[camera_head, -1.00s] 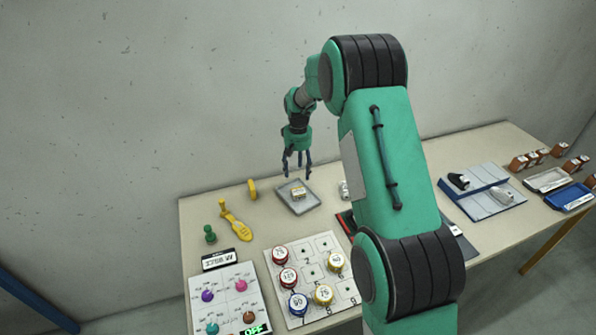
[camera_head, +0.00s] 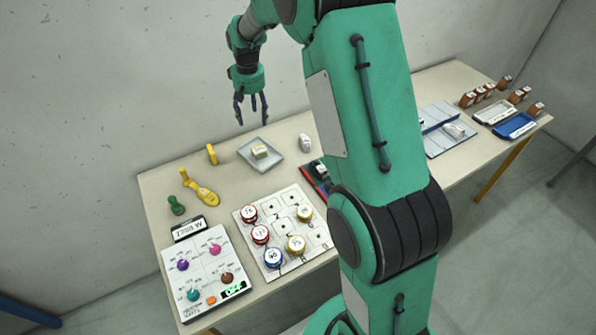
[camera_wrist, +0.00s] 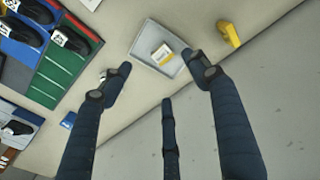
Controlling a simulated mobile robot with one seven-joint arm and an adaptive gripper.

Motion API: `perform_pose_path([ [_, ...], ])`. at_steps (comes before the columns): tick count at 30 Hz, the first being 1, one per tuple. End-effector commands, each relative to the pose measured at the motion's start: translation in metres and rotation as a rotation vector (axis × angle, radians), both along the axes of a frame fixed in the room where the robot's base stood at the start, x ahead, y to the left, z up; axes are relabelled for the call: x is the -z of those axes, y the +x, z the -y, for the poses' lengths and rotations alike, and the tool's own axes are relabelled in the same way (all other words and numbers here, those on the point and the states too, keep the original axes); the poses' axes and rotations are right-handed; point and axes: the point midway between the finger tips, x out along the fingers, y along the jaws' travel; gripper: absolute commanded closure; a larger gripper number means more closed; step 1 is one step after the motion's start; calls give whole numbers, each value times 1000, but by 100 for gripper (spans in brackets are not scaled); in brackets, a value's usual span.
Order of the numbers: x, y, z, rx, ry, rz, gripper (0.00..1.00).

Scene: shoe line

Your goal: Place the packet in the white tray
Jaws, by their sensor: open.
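A small white packet with a yellow band (camera_head: 260,151) lies in a shallow pale grey-white tray (camera_head: 267,166) near the table's back edge. In the wrist view the packet (camera_wrist: 162,53) rests inside the tray (camera_wrist: 145,43), clear of the fingers. My gripper (camera_head: 252,116) hangs above and behind the tray, its dark fingers spread and empty. The fingers also show open in the wrist view (camera_wrist: 160,82), apart from the packet. Another white tray (camera_head: 494,112) stands at the far right beside a blue tray (camera_head: 516,126).
A yellow block (camera_head: 212,154) stands left of the tray and a small white object (camera_head: 305,142) right of it. A board with several coloured discs (camera_head: 288,228) and a knob panel (camera_head: 208,271) lie in front. My arm hides part of the table's middle.

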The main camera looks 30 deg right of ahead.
Motion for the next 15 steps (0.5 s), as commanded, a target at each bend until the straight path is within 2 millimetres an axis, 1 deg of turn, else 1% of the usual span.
perform_pose_path([
  [1, -17, -10, -3, -1, -1, 15, 39],
  [3, -37, -24, -8, -1, -3, 30, 39],
  [9, -87, -66, -20, 0, -6, 74, 39],
  [15, -130, -113, -31, 0, -8, 120, 39],
])
